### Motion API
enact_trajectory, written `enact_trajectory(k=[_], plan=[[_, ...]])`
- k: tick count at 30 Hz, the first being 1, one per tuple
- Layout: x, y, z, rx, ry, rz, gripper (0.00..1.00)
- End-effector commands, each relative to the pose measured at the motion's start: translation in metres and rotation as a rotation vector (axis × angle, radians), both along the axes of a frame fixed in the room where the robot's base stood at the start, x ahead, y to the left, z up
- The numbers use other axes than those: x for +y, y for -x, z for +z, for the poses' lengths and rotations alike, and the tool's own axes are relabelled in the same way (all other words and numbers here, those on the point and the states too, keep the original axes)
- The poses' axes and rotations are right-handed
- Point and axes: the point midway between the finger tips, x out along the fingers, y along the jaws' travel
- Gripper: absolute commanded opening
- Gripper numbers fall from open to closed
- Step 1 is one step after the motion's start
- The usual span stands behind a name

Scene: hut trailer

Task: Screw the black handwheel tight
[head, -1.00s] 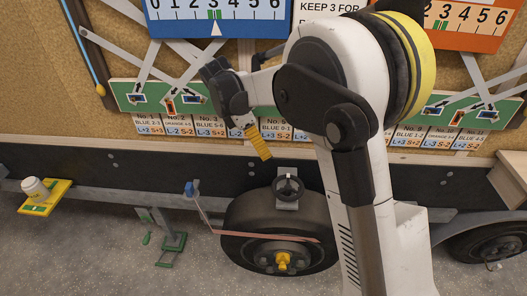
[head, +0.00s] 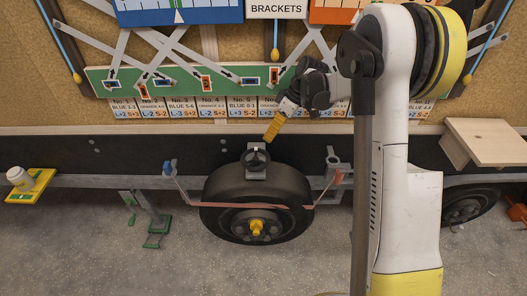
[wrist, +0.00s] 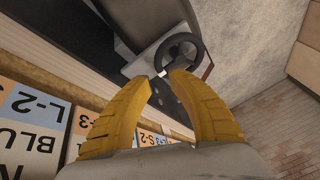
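The black handwheel (head: 256,158) sits on a light grey bracket (head: 257,174) just above the tyre, on the trailer's dark side rail. In the wrist view the handwheel (wrist: 183,51) shows as a black ring beyond the fingertips. My gripper (head: 268,138) has yellow ribbed fingers and hangs above and slightly right of the handwheel, pointing down toward it. In the wrist view my gripper (wrist: 165,85) has its two fingers spread with a gap between them and nothing held. The fingertips look apart from the wheel rim, though the exact distance is hard to tell.
The tyre (head: 222,191) with a yellow hub (head: 257,227) stands below, with a reddish strap (head: 290,207) across it. A green board (head: 180,76) of levers and number cards is behind the arm. A wooden step (head: 487,138) juts out at right. A yellow tray (head: 38,184) holds a white cup.

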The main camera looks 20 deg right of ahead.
Motion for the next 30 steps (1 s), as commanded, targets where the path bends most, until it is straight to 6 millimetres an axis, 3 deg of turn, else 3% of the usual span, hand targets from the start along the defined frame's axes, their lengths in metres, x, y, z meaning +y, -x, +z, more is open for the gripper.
enact_trajectory(k=[1, 6, 12, 23, 26, 30], plan=[[0.004, -0.002, -0.014, 0.000, 0.001, 0.001, 0.23], [0.018, -0.005, -0.044, 0.001, 0.001, 0.003, 0.23], [0.029, -0.008, -0.065, 0.001, 0.001, 0.003, 0.23], [0.031, -0.008, -0.069, 0.002, 0.002, 0.001, 0.23], [0.031, -0.008, -0.069, 0.002, 0.002, 0.001, 0.00], [0.031, -0.008, -0.069, 0.002, 0.002, 0.001, 0.00]])
